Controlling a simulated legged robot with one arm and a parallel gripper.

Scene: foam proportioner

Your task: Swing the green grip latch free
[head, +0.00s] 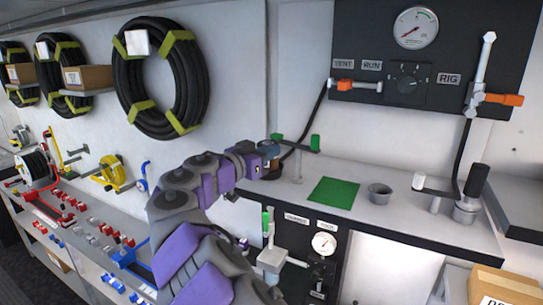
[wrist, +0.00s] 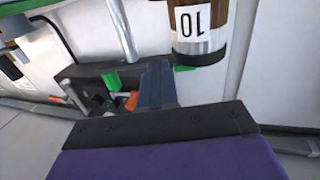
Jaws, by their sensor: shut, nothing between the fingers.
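Several green-gripped parts show, and I cannot tell for certain which is the latch. A post on the counter carries a crossbar with a green grip (head: 315,143) at its right end and a green piece (head: 277,137) at its left. Below the counter, a pale lever has an upright green grip (head: 267,220). My gripper (head: 268,162) is over the counter's left end, beside the post. In the wrist view my gripper (wrist: 157,85) has its fingers together and empty. Green parts (wrist: 110,78) show left of the fingers and just right of their tips; contact cannot be told.
The counter has a green square (head: 333,192) and a grey cup (head: 379,194). A dark gauge panel (head: 350,45) is on the wall above. Hose coils (head: 160,78) hang left.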

